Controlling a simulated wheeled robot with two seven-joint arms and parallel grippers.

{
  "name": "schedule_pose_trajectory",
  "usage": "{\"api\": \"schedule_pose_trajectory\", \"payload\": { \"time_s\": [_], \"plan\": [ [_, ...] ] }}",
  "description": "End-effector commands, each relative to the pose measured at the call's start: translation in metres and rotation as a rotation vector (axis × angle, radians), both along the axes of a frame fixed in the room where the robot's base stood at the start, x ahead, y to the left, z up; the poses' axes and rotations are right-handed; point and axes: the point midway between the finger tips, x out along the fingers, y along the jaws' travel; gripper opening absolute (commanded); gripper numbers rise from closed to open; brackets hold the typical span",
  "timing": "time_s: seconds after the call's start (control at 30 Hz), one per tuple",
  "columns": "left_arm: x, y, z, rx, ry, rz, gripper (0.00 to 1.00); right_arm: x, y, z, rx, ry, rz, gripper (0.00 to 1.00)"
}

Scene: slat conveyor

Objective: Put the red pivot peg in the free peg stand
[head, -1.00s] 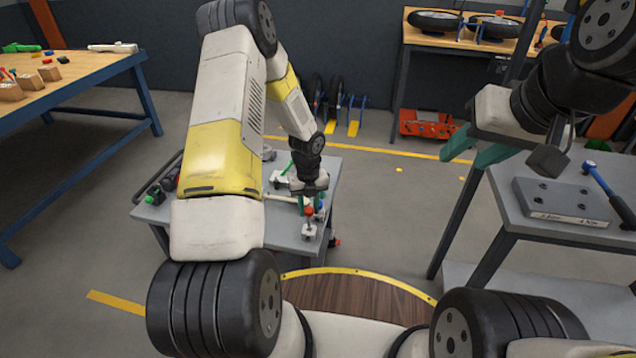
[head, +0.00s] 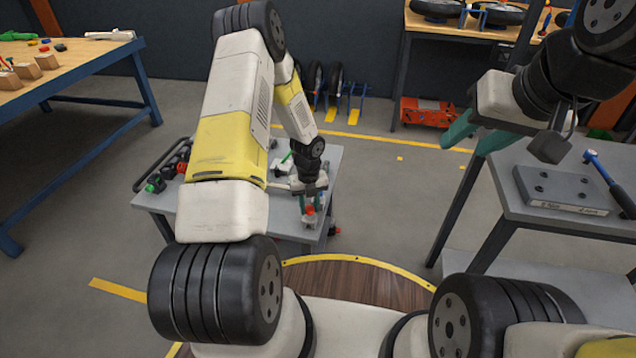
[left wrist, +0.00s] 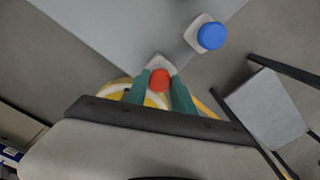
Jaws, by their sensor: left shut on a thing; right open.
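My left gripper (head: 311,202) is low over the front right corner of the small grey table. It is shut on the red pivot peg (left wrist: 160,80), whose round red top shows between the green fingers in the left wrist view. The red top also shows in the head view (head: 310,210). A pale square peg stand (left wrist: 161,62) lies just behind or under the red peg. I cannot tell whether the peg sits in it. Another pale stand (left wrist: 194,28) has a blue-topped peg (left wrist: 211,36). My right gripper (head: 475,135) is open and empty, left of the right-hand table.
The grey table (head: 158,200) carries dark and green items (head: 157,183) at its left. A grey block (head: 560,190) and a blue-handled hammer (head: 610,185) lie on the right-hand table. A wooden bench (head: 70,70) stands at the left. Floor between the tables is clear.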

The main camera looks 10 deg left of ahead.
Motion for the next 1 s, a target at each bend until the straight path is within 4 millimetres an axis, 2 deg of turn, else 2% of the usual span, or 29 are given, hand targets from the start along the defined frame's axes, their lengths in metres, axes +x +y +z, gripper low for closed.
{"api": "schedule_pose_trajectory", "payload": {
  "time_s": [0.27, 0.3, 0.4, 0.43, 0.77, 0.87, 1.0],
  "plan": [
    [0.000, 0.000, 0.000, 0.000, 0.000, 0.000, 0.00, 0.000, 0.000, 0.000, 0.000, 0.000, 0.000, 0.44],
    [0.000, 0.000, 0.000, 0.000, 0.000, 0.000, 0.34, 0.000, 0.000, 0.000, 0.000, 0.000, 0.000, 0.44],
    [0.000, 0.000, 0.000, 0.000, 0.000, 0.000, 0.53, 0.000, 0.000, 0.000, 0.000, 0.000, 0.000, 0.44],
    [0.000, 0.000, 0.000, 0.000, 0.000, 0.000, 0.55, 0.000, 0.000, 0.000, 0.000, 0.000, 0.000, 0.44],
    [0.000, 0.000, 0.003, -0.001, 0.000, 0.000, 0.55, 0.000, 0.000, 0.000, 0.000, 0.000, 0.000, 0.44],
    [0.001, 0.000, 0.014, -0.001, -0.003, 0.001, 0.55, 0.000, 0.000, 0.000, 0.000, 0.000, 0.000, 0.44],
    [0.001, 0.000, 0.039, -0.001, -0.003, 0.001, 0.55, 0.000, 0.000, 0.000, 0.000, 0.000, 0.000, 0.44]
  ]
}}
